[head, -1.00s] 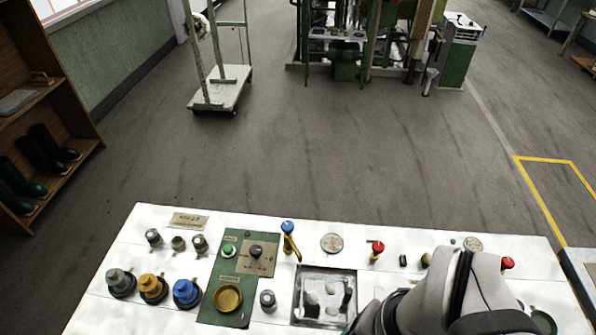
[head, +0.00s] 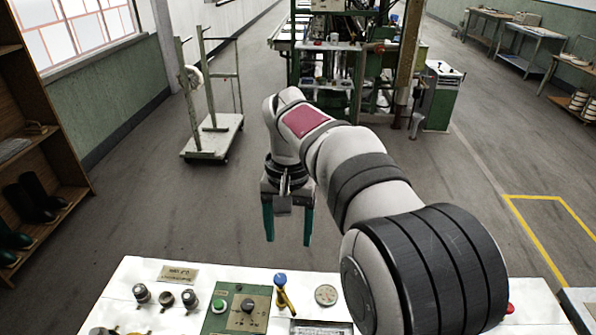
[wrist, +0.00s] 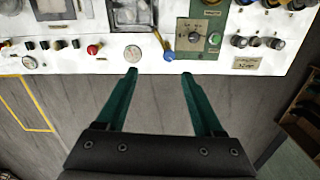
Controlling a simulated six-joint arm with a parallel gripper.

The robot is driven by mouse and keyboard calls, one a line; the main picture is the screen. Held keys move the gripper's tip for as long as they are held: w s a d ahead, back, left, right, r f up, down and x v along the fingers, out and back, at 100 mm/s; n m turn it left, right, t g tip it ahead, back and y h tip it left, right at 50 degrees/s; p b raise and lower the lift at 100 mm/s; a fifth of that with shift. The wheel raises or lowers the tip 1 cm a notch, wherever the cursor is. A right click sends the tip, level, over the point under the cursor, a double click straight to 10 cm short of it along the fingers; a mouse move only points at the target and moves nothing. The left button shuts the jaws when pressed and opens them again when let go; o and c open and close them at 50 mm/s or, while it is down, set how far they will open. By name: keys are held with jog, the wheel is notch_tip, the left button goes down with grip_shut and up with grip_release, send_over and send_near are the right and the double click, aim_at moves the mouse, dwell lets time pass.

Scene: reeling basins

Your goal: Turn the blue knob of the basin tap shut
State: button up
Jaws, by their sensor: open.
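The blue knob (head: 280,278) tops a yellow-brass tap at the back edge of the white bench. In the wrist view the blue knob (wrist: 169,56) lies just beyond and between the two fingertips, with its spout running over a square basin (wrist: 130,14). My gripper (head: 288,240) hangs fingers-down above the bench's far edge, higher than the knob and apart from it. Its green fingers are spread and empty, as the wrist view also shows (wrist: 159,74). In the head view my arm and the lower picture edge hide most of the basin.
A green panel (head: 219,321) with a green button (head: 219,304) and a black knob (head: 248,305) stands beside the tap. A round gauge (head: 326,294) is on its other side. A red knob (wrist: 93,50) is farther along. Open floor lies behind the bench.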

aim_at(280, 278)
jog(key=shift+n, duration=0.3)
jog(key=f, duration=0.5)
jog(key=w+a+f, duration=0.1)
jog(key=f, duration=0.5)
jog(key=w+a+f, duration=0.1)
jog(key=f, duration=0.5)
jog(key=shift+w+a, duration=0.25)
grip_shut()
